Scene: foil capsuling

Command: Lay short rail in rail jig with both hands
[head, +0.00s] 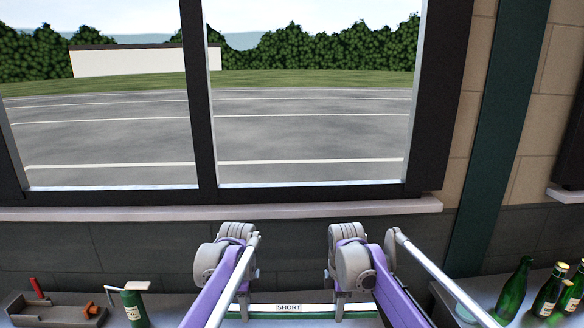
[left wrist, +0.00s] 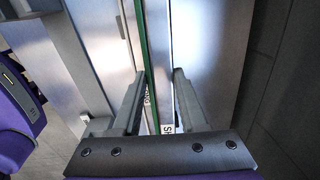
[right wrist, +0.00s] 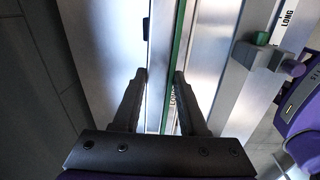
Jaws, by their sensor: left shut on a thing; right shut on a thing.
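The short rail, a long pale metal bar, runs between my two grippers in the head view (head: 265,307). A white SHORT label (head: 289,307) shows midway along it. My left gripper (head: 243,312) is shut on the rail near its left part, and my right gripper (head: 339,312) is shut on it near its right part. The rail passes between the fingers in the left wrist view (left wrist: 160,55) and the right wrist view (right wrist: 160,60). A green strip (left wrist: 146,50) runs along it. I cannot make out the rail jig for certain, nor whether the rail touches it.
A bar marked LONG (right wrist: 288,18) with a green-ended clamp (right wrist: 262,50) is beside my right gripper. Right: green bottles (head: 514,290). A window sill (head: 300,209) and dark wall stand behind.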

